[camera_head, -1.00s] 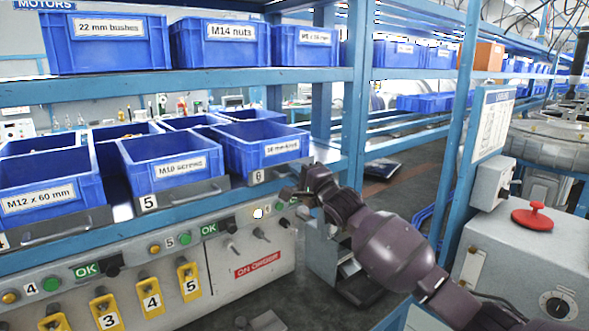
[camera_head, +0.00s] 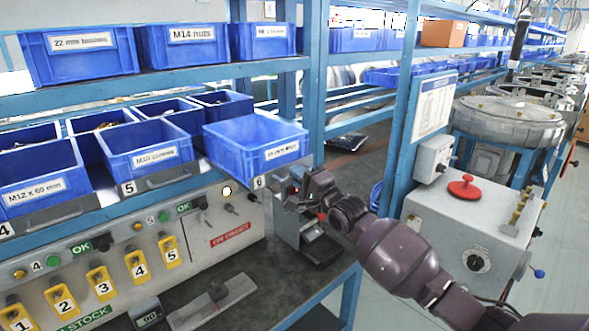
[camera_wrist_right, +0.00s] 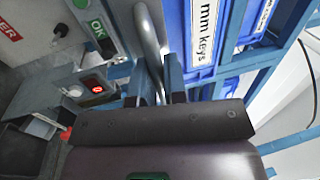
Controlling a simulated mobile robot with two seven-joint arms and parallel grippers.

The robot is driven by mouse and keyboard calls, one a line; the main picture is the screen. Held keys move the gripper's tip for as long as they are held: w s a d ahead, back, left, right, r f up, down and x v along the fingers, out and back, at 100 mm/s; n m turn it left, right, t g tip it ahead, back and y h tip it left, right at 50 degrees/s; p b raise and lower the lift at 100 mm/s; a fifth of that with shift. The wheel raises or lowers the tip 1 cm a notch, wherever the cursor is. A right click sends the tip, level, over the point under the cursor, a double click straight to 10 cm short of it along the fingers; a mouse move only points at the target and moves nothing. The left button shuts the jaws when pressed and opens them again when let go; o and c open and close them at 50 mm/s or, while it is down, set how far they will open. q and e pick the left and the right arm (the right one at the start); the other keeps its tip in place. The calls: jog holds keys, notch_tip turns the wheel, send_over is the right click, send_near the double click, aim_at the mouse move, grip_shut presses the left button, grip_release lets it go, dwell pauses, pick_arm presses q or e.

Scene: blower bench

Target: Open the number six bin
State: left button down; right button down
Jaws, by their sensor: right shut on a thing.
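The number six bin (camera_head: 238,148) is a blue open bin at the right end of the lower row in the head view. It stands forward of its neighbours, past the shelf edge. Its number 6 plate (camera_head: 259,182) is below its front. My right gripper (camera_head: 290,186) is at the bin's front, beside the plate. In the right wrist view, my right gripper's fingers (camera_wrist_right: 160,82) are shut on the grey bar handle (camera_wrist_right: 150,35), beside the bin's blue front with its "mm keys" label (camera_wrist_right: 208,30). My left gripper is not in view.
The number 5 bin (camera_head: 148,142) stands to the left. A blue shelf post (camera_head: 312,80) rises right behind the bin. Below are a control panel with yellow tags (camera_head: 137,264) and a dark bench top. A grey box with a red button (camera_head: 467,187) stands at the right.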

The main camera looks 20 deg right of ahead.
jog(key=shift+s, duration=0.15)
jog(key=c, duration=1.2)
grip_release()
jog(key=shift+d, duration=0.1)
jog(key=v, duration=1)
jog(key=shift+s+b, duration=0.35)
jog(key=shift+f, duration=0.1)
